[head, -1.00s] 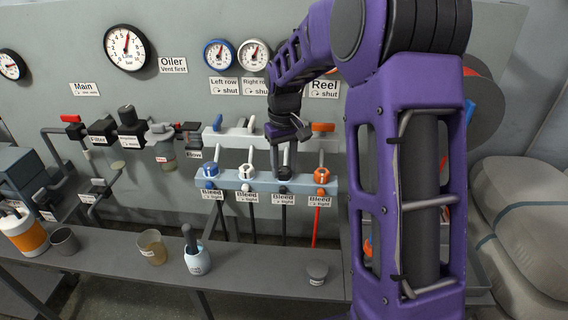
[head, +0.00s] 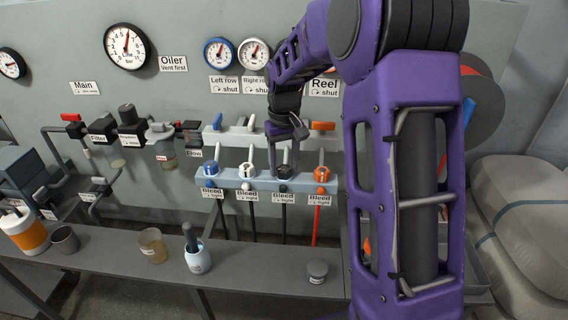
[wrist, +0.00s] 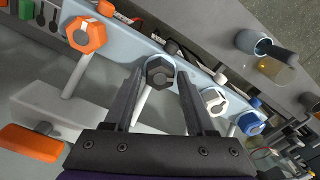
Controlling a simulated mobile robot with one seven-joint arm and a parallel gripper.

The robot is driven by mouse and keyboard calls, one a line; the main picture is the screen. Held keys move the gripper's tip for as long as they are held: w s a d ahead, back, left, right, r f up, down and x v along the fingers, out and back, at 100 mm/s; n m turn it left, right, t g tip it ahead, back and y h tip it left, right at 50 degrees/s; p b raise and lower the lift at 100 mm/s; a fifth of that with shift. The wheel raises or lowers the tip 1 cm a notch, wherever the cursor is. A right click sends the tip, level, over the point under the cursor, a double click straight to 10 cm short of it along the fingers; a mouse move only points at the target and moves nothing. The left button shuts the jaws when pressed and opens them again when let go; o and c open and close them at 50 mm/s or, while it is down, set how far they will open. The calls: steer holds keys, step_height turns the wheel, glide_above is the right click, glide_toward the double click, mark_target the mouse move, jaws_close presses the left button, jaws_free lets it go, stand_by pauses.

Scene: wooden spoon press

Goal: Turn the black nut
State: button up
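The black nut (wrist: 160,73) shows in the wrist view as a dark hexagonal ring on a pale rod, at the blue-grey rail. My gripper (wrist: 161,78) is open, with one finger on each side of the nut near the fingertips. I cannot tell whether either finger touches it. In the head view my gripper (head: 286,160) hangs over the third position on the rail and largely hides the black nut.
An orange nut (wrist: 86,34) is on one side, and a white nut (wrist: 212,101) and blue nut (wrist: 251,123) are on the other. An orange handle (wrist: 30,143) is close to my gripper. Below the rail is a grey bench (head: 120,262) with cups.

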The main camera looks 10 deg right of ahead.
mark_target(283, 167)
step_height(283, 167, up, 18)
steer(key=p, duration=0.2)
steer(key=shift+f, duration=0.25)
